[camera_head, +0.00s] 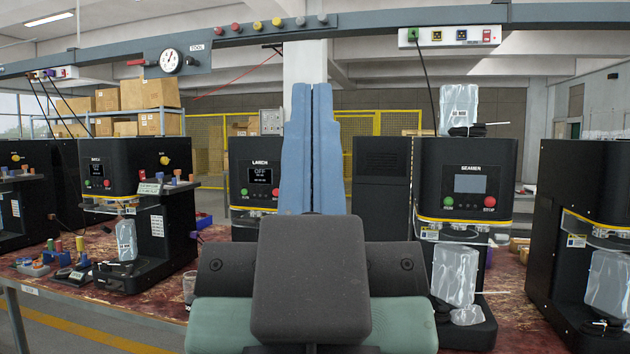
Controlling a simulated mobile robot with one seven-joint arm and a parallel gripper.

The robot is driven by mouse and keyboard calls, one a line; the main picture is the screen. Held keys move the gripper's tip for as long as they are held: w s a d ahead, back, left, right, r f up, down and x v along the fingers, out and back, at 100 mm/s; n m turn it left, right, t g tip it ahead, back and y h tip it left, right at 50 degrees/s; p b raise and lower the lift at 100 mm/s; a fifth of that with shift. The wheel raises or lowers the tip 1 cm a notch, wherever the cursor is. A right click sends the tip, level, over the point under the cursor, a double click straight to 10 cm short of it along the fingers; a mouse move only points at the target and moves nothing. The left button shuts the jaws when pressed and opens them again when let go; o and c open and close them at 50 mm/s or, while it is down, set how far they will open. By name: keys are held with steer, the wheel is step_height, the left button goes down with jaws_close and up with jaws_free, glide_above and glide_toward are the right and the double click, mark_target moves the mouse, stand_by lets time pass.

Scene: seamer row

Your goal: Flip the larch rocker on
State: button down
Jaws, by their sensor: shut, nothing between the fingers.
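The machine labelled LARCH (238,172) stands on the bench behind and left of my gripper. Its small display (260,175) reads OFF, with a green button (244,192) and a red button (275,192) below. I cannot make out a rocker on it; its right side and lower part are hidden by my gripper and arm. My gripper (313,92) shows as two long blue fingers pointing up in the middle of the view. They are shut against each other with nothing between them. They appear in front of the machine; the distance is unclear.
A black machine (108,143) stands at left, and one labelled SEAMER (430,168) at right. A white power strip (462,36) with a plugged cord and a red switch (487,35) hangs on the overhead rail at upper right. A gauge (171,61) hangs at upper left.

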step_height(320, 180, up, 15)
steer(key=p, duration=1.3)
steer(key=shift+f, duration=0.15)
steer(key=shift+w, duration=0.1)
